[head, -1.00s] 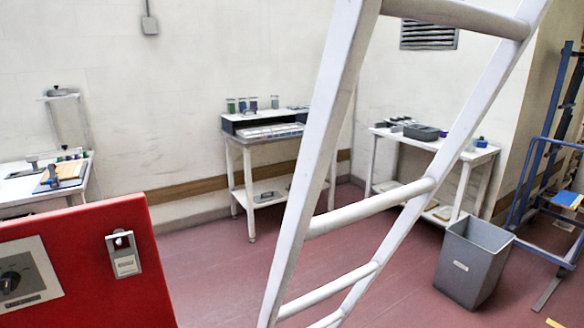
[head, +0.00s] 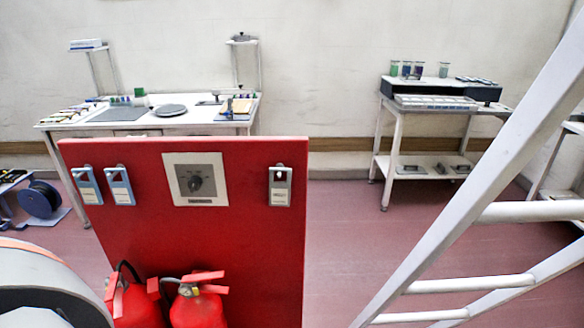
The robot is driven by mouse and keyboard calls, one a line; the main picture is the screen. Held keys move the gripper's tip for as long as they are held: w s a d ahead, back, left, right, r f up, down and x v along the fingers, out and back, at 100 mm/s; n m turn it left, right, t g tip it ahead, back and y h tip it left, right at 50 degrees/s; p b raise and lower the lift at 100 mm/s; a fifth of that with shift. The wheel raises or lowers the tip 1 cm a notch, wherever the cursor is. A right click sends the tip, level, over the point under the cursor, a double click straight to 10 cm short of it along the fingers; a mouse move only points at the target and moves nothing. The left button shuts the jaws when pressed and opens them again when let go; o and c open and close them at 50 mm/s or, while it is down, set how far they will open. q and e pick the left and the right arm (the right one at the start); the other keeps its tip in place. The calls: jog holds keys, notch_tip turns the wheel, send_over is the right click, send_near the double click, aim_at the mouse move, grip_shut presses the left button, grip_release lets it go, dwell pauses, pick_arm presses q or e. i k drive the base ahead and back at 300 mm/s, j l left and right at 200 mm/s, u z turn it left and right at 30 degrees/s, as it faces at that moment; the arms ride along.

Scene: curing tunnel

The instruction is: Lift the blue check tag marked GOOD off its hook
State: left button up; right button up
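A red panel (head: 240,240) stands in front of me in the head view. Neither of my grippers is in view.
Red fire extinguishers (head: 198,302) stand low before the panel. A white ladder (head: 480,185) slants across the right side. A grey rounded object (head: 40,290) fills the lower left corner. Open floor lies between panel and ladder.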

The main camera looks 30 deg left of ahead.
aim_at(89, 192)
jog(key=u, duration=5)
jog(key=i+l+u, duration=0.35)
jog(key=l+u, duration=0.2)
jog(key=l, duration=0.15)
jog(key=z, duration=2.25)
jog(key=j, duration=0.1)
